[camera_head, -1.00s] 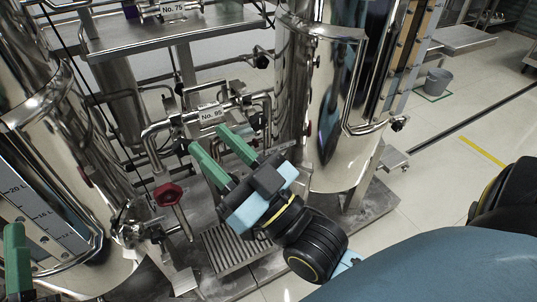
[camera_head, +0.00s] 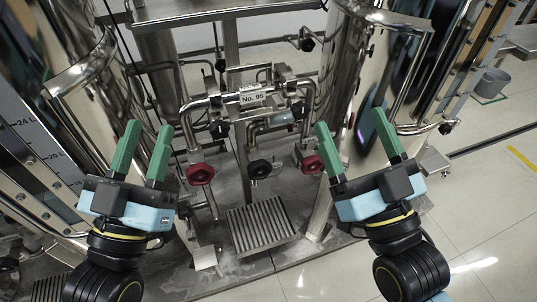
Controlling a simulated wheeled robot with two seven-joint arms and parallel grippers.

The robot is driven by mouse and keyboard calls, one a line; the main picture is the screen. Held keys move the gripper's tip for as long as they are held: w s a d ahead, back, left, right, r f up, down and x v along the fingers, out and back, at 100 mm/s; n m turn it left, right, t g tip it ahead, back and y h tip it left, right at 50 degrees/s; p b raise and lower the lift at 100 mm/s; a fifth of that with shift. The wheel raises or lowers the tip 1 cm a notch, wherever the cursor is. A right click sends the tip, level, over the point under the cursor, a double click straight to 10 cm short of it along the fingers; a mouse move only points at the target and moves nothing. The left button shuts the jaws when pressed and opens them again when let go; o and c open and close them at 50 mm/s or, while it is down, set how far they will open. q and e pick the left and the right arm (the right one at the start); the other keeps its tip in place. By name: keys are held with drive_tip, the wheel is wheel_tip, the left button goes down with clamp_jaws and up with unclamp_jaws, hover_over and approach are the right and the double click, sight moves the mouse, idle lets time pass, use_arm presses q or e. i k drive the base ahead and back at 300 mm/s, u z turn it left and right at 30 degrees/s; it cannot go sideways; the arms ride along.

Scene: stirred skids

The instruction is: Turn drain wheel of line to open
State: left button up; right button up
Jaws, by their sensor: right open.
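Three small hand wheels show on the pipework below the label plate "No. 95" (camera_head: 252,98) in the head view: a left red wheel (camera_head: 200,174), a black wheel (camera_head: 260,169) and a right red wheel (camera_head: 311,163). I cannot tell which is the drain wheel or how far any is turned. My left gripper (camera_head: 149,135), with green fingers, is open and empty, left of the left red wheel. My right gripper (camera_head: 350,122) is open and empty, right of the right red wheel in the picture. Neither gripper visibly touches a wheel.
Shiny steel vessels stand left (camera_head: 75,85) and right (camera_head: 350,70) of the pipework. A slotted floor grate (camera_head: 258,228) lies below the wheels on the skid base. Open tiled floor is at the right, with a grey bucket (camera_head: 492,83).

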sight(262, 166)
drive_tip(key=z, duration=1.15)
drive_tip(key=k, duration=1.15)
drive_tip(key=u, duration=1.55)
drive_tip(key=i, duration=0.45)
drive_tip(key=z, duration=0.05)
